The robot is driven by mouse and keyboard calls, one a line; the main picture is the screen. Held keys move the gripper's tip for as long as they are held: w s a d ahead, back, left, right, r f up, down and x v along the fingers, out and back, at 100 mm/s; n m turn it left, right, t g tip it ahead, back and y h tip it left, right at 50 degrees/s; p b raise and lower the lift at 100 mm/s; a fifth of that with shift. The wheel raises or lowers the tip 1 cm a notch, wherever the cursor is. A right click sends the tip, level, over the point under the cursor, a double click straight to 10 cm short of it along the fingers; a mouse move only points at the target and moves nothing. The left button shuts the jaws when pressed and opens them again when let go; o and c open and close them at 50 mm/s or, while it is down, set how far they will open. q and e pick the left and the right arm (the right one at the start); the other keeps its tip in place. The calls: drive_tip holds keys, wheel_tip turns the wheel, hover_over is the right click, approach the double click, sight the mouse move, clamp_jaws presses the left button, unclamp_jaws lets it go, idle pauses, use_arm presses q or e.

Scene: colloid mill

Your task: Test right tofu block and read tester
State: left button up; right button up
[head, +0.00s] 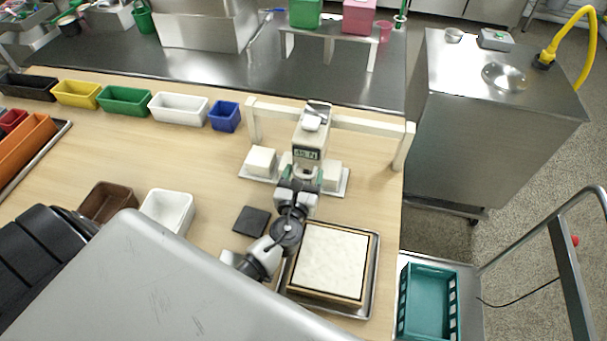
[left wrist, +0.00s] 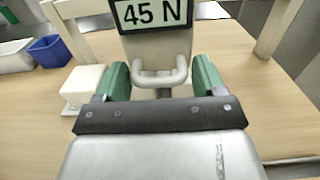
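The tester (head: 309,140) is a white upright body between the posts of a cream frame, with a display reading 45 N; the reading is also clear in the left wrist view (left wrist: 152,13). The right tofu block (head: 333,174) is white, on a pale plate, partly hidden by the gripper and tester. The left tofu block (head: 261,160) stands on its own plate. The tester's lower end is hidden, so contact cannot be seen. My right gripper is not in view.
The cream frame (head: 360,123) spans above the blocks. A dark square pad (head: 251,221) lies left of my wrist. A tray with a large pale slab (head: 333,260) is near the table's right edge. Coloured bins, including a blue one (head: 225,116), line the back left.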

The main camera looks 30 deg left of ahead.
use_arm(q)
drive_tip(key=c, duration=0.9)
drive_tip(key=d, duration=0.2)
drive_tip(key=w+d, duration=0.1)
drive_tip(key=d, duration=0.2)
drive_tip(key=shift+w+d, duration=0.1)
drive_tip(key=shift+w, duration=0.1)
drive_tip(key=o, duration=0.9)
drive_tip(key=shift+s+a, duration=0.1)
drive_tip(key=shift+a, duration=0.2)
drive_tip(key=shift+o, duration=0.2)
drive_tip(key=shift+d, duration=0.1)
drive_tip(key=b+v, duration=0.2)
drive_tip(key=v, duration=0.8)
drive_tip(key=shift+f, duration=0.1)
drive_tip(key=shift+s+b, duration=0.3)
drive_tip(key=shift+s, duration=0.1)
